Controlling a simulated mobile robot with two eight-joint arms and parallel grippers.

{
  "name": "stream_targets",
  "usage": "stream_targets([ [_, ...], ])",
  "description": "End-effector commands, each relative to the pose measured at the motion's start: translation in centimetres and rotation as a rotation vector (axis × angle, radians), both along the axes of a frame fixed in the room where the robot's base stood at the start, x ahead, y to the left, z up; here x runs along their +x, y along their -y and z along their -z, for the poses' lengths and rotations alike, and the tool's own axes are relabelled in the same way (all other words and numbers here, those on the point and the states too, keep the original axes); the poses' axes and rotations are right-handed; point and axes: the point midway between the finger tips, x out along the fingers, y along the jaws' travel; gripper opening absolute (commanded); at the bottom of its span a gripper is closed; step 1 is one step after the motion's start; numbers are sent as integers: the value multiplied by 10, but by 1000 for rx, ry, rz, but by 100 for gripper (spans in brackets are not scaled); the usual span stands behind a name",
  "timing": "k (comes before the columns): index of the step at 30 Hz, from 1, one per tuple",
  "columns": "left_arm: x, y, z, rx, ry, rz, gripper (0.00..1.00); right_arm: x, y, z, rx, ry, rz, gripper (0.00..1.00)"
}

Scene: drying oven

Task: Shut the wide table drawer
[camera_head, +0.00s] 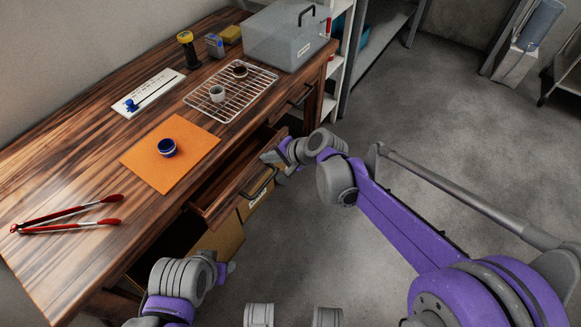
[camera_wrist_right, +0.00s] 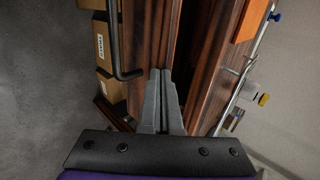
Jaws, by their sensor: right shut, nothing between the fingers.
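The wide wooden table drawer (camera_head: 216,206) stands pulled out from under the table edge, with a dark bar handle (camera_head: 262,184) on its front. In the right wrist view the drawer front (camera_wrist_right: 137,32) and the handle (camera_wrist_right: 114,45) are close by. My right gripper (camera_head: 268,157) is at the far end of the drawer front. In the right wrist view its fingers (camera_wrist_right: 159,78) are shut and empty, with the tips at the drawer's top edge; I cannot tell whether they touch. My left arm is low in front of the table; its fingers do not show clearly.
The wooden table (camera_head: 95,130) holds red tongs (camera_head: 70,225), an orange mat (camera_head: 190,139) with a blue cup (camera_head: 166,147), a wire rack (camera_head: 246,88) and a grey box (camera_head: 285,40). Cardboard boxes (camera_head: 222,238) stand below the drawer.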

Motion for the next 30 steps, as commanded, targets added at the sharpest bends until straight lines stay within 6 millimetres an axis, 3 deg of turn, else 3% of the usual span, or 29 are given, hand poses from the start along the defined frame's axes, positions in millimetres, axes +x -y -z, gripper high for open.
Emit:
stream_targets([
  [6, 0, 0, -4, 0, 1, 0, 50, 19, -33, 0, 0, 1, -1, 0],
  [12, -1, 0, -5, 0, 2, 0, 50, 27, -47, 0, 0, 0, 0, 0],
  [30, -1, 0, -6, 0, 2, 0, 50, 29, -50, 0, 0, -1, 1, 0],
])
